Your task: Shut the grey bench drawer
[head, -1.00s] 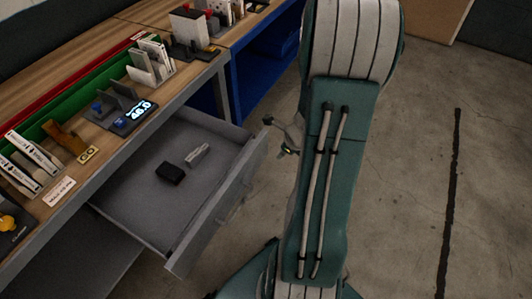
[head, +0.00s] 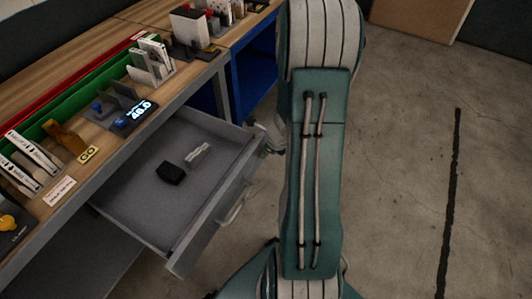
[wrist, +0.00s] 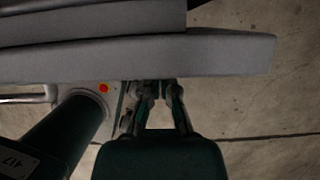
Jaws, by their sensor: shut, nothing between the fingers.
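The grey bench drawer (head: 133,205) stands pulled well out from under the wooden bench. Its front panel (head: 205,222) faces right and has a pale bar handle (head: 234,207). The front panel also spans the wrist view (wrist: 140,60), with the handle (wrist: 30,96) at its left. My gripper (wrist: 158,90) is shut and empty, its fingertips right at the panel's edge, to the right of the handle. I cannot tell whether they touch it. In the head view my gripper (head: 268,134) is by the drawer's far front corner, partly hidden behind my arm.
A black block (head: 171,173) and a small pale item (head: 197,152) lie in the drawer. The bench top (head: 100,140) carries a green bin (head: 85,92), a lit display (head: 137,114) and boxed filters. The concrete floor (head: 405,170) at right is clear.

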